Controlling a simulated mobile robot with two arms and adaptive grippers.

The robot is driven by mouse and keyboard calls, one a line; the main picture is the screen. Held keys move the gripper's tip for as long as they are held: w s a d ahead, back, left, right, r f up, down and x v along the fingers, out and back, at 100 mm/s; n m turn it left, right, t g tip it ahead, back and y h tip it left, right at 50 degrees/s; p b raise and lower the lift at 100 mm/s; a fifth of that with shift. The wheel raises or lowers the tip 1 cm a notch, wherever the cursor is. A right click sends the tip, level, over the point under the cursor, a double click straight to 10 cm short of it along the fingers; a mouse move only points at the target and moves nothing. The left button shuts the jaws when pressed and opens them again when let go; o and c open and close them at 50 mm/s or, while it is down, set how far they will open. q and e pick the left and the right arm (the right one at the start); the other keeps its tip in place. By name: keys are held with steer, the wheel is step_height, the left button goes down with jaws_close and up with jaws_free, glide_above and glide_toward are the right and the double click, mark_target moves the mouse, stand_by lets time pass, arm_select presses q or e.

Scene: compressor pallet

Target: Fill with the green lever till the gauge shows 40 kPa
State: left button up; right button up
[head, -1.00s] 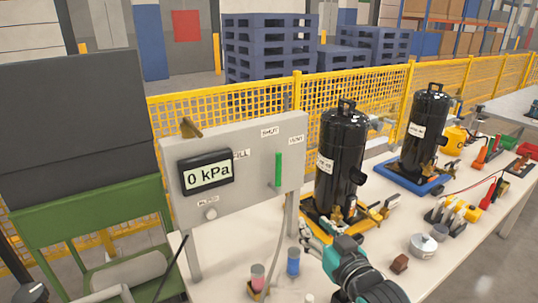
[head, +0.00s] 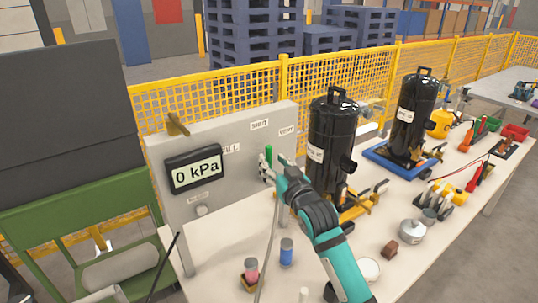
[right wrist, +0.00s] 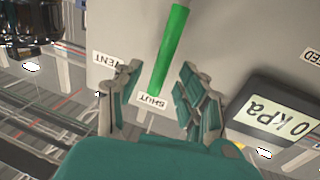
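The grey panel (head: 225,150) carries the gauge (head: 196,171), which reads 0 kPa; it also shows upside down in the right wrist view (right wrist: 272,118). The green lever (head: 268,152) stands nearly upright below the SHUT label, with FILL to its left and VENT to its right. My right gripper (head: 272,167) is at the lever, its arm hiding part of the panel. In the right wrist view, the gripper (right wrist: 160,70) is open, with the lever (right wrist: 172,45) between its two fingers and a gap on each side. My left gripper is not in view.
A black tank (head: 332,140) stands just right of my right gripper, and a second black tank (head: 413,115) stands farther right. A small red-topped pot (head: 251,270) and a blue one (head: 287,252) stand on the white table below the panel. Yellow mesh fencing (head: 350,80) runs behind.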

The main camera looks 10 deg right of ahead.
mark_target(270, 159)
steer(key=shift+w+a, duration=0.25)
steer(key=shift+w, duration=1.25)
steer(key=shift+a, duration=0.1)
steer(key=shift+w, duration=0.1)
jaws_close()
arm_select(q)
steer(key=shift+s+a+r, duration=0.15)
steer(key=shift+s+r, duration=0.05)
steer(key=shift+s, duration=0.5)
arm_select(e)
steer(key=shift+w+f, duration=0.15)
steer(key=shift+f, duration=0.15)
